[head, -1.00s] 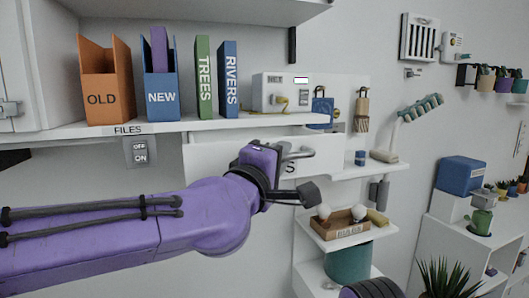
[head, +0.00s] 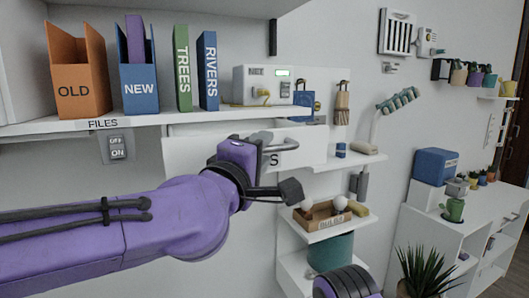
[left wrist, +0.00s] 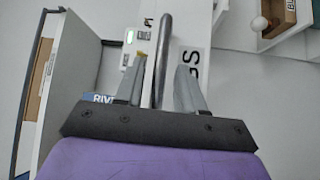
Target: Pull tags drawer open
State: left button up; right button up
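The tags drawer (head: 312,148) is a wide white front under the files shelf. Only the "S" of its label shows beside my arm in the head view, and "GS" shows in the left wrist view. Its grey bar handle (head: 286,139) sticks out from the front. In the left wrist view the handle (left wrist: 162,60) stands between the two fingers of my left gripper (left wrist: 162,78), with visible gaps on both sides. The fingers are open. In the head view the purple wrist hides part of the drawer front.
The files shelf (head: 60,127) above holds an orange OLD binder (head: 77,80), a blue NEW binder (head: 138,85) and books. A white device (head: 262,84) stands right of them. A cardboard tray (head: 322,216) with round white items sits on a lower shelf.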

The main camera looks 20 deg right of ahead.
pick_arm(q)
jog(key=b+v, duration=0.2)
jog(key=v, duration=0.7)
jog(key=shift+a+f+b, duration=0.15)
jog(key=shift+b, duration=0.15)
jog(key=shift+s, duration=0.1)
